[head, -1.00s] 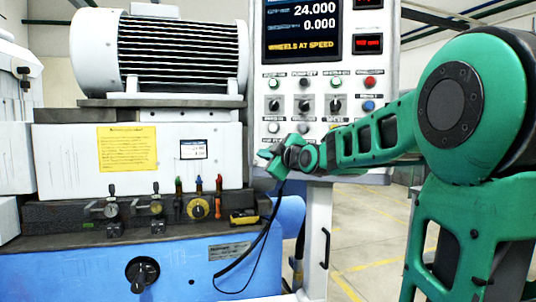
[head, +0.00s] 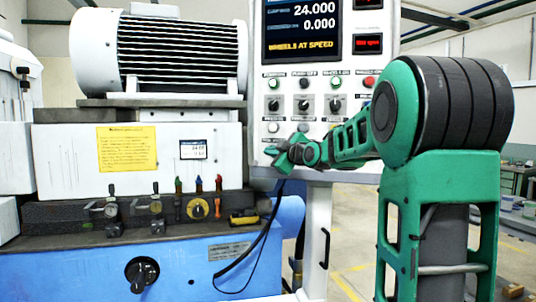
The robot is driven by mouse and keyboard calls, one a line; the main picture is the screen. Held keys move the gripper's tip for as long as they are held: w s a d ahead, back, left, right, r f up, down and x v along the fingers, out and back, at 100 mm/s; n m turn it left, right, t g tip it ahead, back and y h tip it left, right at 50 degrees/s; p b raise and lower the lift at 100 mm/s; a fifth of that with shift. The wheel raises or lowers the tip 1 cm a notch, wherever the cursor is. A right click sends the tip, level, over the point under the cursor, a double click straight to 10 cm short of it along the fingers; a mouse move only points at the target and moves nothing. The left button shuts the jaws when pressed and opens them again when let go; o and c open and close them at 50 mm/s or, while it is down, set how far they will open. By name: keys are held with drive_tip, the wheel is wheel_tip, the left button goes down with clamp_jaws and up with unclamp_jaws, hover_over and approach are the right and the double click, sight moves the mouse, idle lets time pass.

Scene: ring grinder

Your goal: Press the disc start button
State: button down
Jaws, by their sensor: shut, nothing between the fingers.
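The control panel (head: 262,140) stands upright in the middle, its screen (head: 300,32) reading "WHEELS AT SPEED". Its top button row has a green button at left (head: 275,84), a black one (head: 304,84), another green one (head: 336,82) and a red one (head: 370,82). Below are several black knobs (head: 305,104) and a pale round button (head: 273,127). The labels are too small to tell which is disc start. My gripper (head: 280,156) is shut and empty, in front of the panel's lower left part. Whether it touches the panel cannot be told. My arm hides the panel's lower right.
The blue machine base (head: 170,270) with a row of valves and gauges (head: 150,206) lies left of the panel. A white motor (head: 160,55) sits above. A black cable (head: 262,240) hangs below the panel. Open floor shows at right.

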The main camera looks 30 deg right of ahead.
drive_tip(key=shift+w+d, duration=0.5)
drive_tip(key=shift+d, duration=0.05)
drive_tip(key=shift+w+d, duration=0.45)
drive_tip(key=shift+d, duration=0.3)
idle(2.7)
idle(0.3)
drive_tip(key=shift+s+a, duration=0.65)
drive_tip(key=shift+a, duration=0.15)
drive_tip(key=s+a, duration=0.3)
drive_tip(key=shift+s+a, duration=0.1)
drive_tip(key=shift+a, duration=0.2)
drive_tip(key=shift+s, duration=0.1)
idle(0.8)
